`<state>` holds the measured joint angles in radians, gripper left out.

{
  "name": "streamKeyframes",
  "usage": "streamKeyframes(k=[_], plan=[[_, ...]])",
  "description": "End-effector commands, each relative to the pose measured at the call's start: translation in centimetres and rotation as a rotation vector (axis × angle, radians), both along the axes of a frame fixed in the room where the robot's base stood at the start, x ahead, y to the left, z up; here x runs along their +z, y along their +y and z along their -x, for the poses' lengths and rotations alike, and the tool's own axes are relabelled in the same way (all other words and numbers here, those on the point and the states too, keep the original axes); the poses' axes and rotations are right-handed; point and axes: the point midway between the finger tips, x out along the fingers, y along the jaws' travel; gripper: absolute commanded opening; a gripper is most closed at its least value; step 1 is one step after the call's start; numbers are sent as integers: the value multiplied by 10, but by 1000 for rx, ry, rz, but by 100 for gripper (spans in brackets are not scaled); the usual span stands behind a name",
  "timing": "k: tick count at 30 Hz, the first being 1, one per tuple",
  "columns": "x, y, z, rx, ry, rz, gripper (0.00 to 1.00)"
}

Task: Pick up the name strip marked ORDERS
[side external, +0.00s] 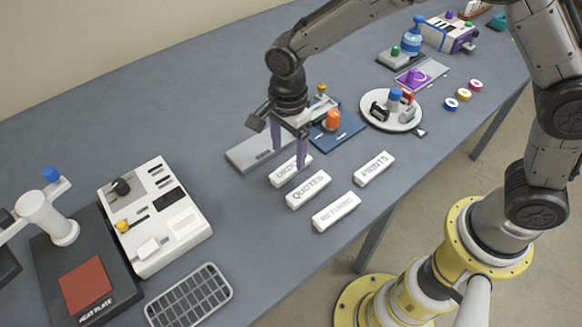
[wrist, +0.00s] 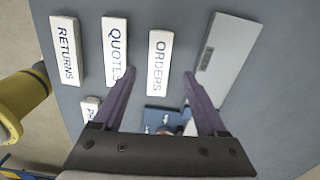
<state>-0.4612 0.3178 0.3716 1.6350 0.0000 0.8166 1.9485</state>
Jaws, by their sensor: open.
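The white name strip marked ORDERS (wrist: 158,62) lies flat in the wrist view, between the lines of my two fingers. In the side view the strip (side external: 282,178) is partly hidden behind one finger, which covers some of its lettering. My gripper (side external: 289,157) is open and empty, with its purple fingers pointing down at this strip. In the wrist view the gripper (wrist: 157,75) has one fingertip over the edge of the QUOTES strip (wrist: 114,45) and the other near the grey plate. How far the fingertips are above the table is hard to tell.
The RETURNS strip (side external: 336,212) and PRINTS strip (side external: 374,169) lie nearby. A grey plate (side external: 252,150) lies just behind ORDERS, and a blue board (side external: 345,128) with an orange knob is to the right. A white machine (side external: 160,215) stands left; open table lies between.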

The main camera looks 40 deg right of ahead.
Motion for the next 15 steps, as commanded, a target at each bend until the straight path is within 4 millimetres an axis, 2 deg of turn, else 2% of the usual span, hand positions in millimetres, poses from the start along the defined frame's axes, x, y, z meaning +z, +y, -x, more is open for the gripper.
streamKeyframes(k=[7, 15], plan=[[-36, -6, 2, 1, 4, 2, 75], [-45, -6, 1, 0, 0, 0, 75]])
